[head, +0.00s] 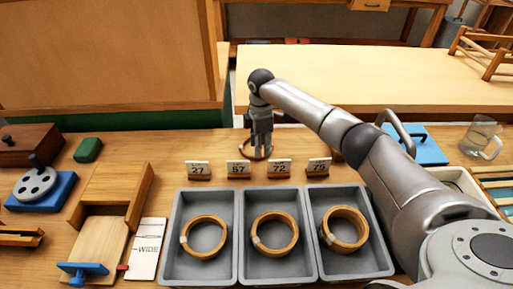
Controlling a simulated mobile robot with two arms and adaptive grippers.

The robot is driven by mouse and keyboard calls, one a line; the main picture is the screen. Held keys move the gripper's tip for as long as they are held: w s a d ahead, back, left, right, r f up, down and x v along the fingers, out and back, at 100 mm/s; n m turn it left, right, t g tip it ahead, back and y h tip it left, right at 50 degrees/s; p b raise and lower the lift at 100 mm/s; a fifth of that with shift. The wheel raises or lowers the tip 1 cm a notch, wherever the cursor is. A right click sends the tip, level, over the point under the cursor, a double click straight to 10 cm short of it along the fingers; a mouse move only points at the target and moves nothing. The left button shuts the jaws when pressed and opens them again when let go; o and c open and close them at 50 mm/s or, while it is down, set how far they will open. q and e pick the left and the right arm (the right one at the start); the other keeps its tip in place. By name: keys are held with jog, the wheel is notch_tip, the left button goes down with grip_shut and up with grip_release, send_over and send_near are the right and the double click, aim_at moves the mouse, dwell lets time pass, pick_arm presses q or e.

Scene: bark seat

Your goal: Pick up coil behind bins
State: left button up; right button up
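A brown coil (247,153) lies behind the bins, beyond the row of number cards, mostly hidden by my gripper. My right gripper (260,153) points down right at this coil, its fingers overlapping it in the picture. I cannot tell whether the fingers are closed on it. Three grey bins stand in front: the left bin (172,262), the middle bin (246,265) and the right bin (384,262). Each holds a tan coil with a pale band: left coil (187,249), middle coil (292,236), right coil (362,240). My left gripper is out of view.
Number cards 27 (198,170), 57 (238,169), 72 (279,168) and 75 (318,166) stand between bins and coil. A blue board (425,151) and glass jug (481,138) are right. A green block (88,150) and wooden stand (112,187) are left.

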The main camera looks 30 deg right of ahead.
notch_tip(320, 180, down, 4)
jog(key=shift+w+d+f, duration=0.15)
jog(key=shift+f, duration=0.1)
jog(key=shift+c, duration=0.2)
grip_shut()
